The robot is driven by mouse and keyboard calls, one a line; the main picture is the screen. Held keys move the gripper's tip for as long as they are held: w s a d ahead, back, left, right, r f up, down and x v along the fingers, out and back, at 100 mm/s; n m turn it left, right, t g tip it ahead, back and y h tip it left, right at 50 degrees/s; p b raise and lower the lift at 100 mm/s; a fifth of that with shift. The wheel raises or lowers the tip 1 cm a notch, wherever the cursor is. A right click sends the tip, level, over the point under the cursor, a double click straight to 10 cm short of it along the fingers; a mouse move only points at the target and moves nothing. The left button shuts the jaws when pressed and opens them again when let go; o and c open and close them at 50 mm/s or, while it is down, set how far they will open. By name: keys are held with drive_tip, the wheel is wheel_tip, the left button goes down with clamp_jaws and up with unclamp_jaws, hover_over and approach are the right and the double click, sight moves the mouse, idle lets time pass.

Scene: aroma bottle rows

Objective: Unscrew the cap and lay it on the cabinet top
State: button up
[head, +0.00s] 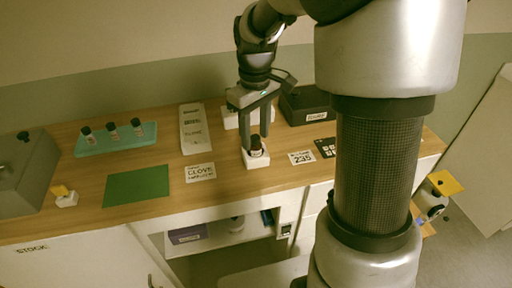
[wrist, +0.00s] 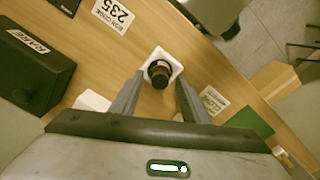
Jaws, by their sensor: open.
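A small dark bottle with a black cap (head: 256,142) stands upright in a white square holder (head: 257,161) on the wooden cabinet top (head: 224,171). In the wrist view the cap (wrist: 158,69) shows from above, inside the white holder (wrist: 176,66). My gripper (head: 257,140) points down over the bottle. Its two fingers are open, one on each side of the bottle in the head view. In the wrist view the fingers of my gripper (wrist: 157,80) reach toward the bottle with a gap between them. I cannot tell whether either finger touches the cap.
A teal tray (head: 117,144) with several dark-capped bottles stands at the left. A green mat (head: 137,186) and a clove card (head: 200,172) lie nearby. A black box (head: 305,105) and a 235 card (head: 300,158) are to the right. Bare wood surrounds the mat.

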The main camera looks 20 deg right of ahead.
drive_tip(key=m+p, duration=0.1)
drive_tip(key=m, duration=0.3)
drive_tip(key=shift+r+m, duration=0.1)
drive_tip(key=shift+m, duration=0.2)
drive_tip(key=m, duration=0.4)
drive_tip(key=shift+m, duration=0.3)
clamp_jaws()
drive_tip(key=shift+p, duration=0.3)
